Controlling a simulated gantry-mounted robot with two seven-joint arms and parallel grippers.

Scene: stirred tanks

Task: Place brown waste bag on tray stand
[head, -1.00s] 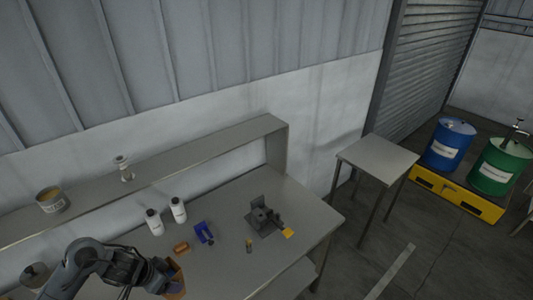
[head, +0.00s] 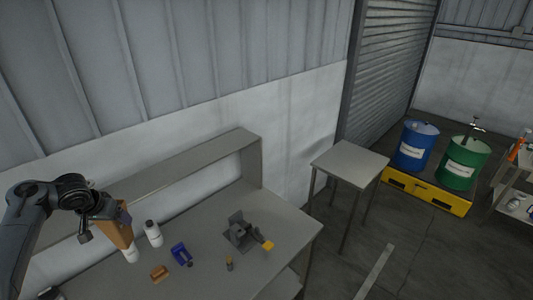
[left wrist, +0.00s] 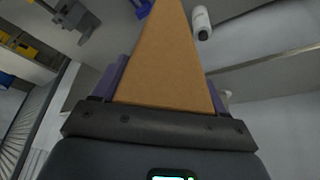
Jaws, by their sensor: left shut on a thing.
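My left gripper (head: 119,217) is shut on the brown waste bag (head: 117,236), at the left in the head view. It holds the bag up in front of the workbench, partly covering a white bottle. In the left wrist view the bag (left wrist: 160,60) is a tan wedge between the two purplish fingers. The stand (head: 350,163), a small square grey table with thin legs, is right of the workbench. Its top looks bare. The bag is well left of it and apart from it. My right gripper is not in view.
The grey workbench (head: 205,270) holds white bottles (head: 153,234), a blue item (head: 180,253), an orange-brown block (head: 159,273) and a dark vise-like device (head: 240,232). A shelf (head: 190,170) runs behind. Blue (head: 415,145) and green (head: 461,165) drums stand on a yellow pallet (head: 430,193) at right.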

